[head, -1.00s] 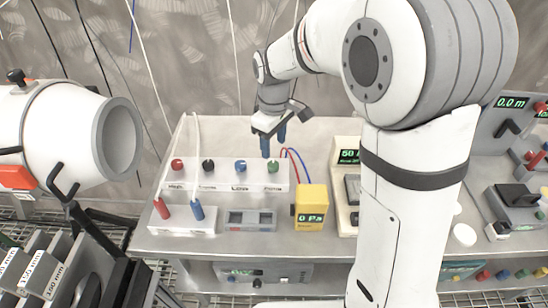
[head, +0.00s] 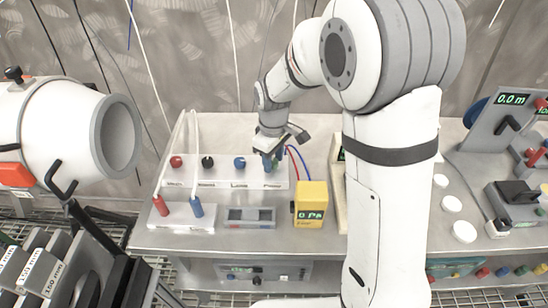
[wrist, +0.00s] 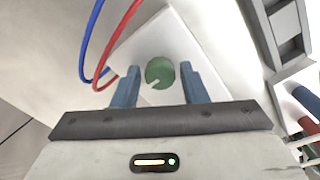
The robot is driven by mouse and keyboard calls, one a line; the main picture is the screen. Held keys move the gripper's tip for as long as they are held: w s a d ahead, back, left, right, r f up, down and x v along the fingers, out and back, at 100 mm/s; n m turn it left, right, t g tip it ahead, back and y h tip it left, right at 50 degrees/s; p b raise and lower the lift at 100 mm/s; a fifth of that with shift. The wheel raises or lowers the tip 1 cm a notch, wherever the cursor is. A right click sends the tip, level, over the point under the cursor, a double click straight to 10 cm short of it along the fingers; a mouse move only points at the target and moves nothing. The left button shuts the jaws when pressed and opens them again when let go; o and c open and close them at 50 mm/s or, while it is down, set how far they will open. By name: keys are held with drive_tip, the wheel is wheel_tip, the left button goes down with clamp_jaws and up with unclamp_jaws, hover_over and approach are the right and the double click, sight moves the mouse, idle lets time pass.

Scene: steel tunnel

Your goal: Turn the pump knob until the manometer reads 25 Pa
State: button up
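The green pump knob (wrist: 160,72) sits at the right end of the white panel and shows between my two blue fingertips in the wrist view. A pale notch marks its lower left side. My gripper (wrist: 155,85) is open, with one finger on each side of the knob and visible gaps. In the head view my gripper (head: 273,160) is at the knob and largely hides it. The yellow manometer (head: 311,192) stands right of the panel and its display reads 0 Pa. Red and blue tubes (head: 298,158) run behind it.
The panel (head: 222,173) also carries a red knob (head: 176,161), a black knob (head: 208,162) and a blue knob (head: 239,163). Red and blue plugs stand in a white box (head: 183,222) in front. A grey meter (head: 250,216) lies beside it. My arm hides part of the table's right side.

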drive_tip(key=c, duration=0.7)
drive_tip(key=shift+o, duration=0.2)
drive_tip(key=m, duration=0.4)
drive_tip(key=shift+m, duration=0.3)
drive_tip(key=shift+a+m, duration=0.1)
drive_tip(key=shift+m, duration=2.5)
drive_tip(key=o, duration=1)
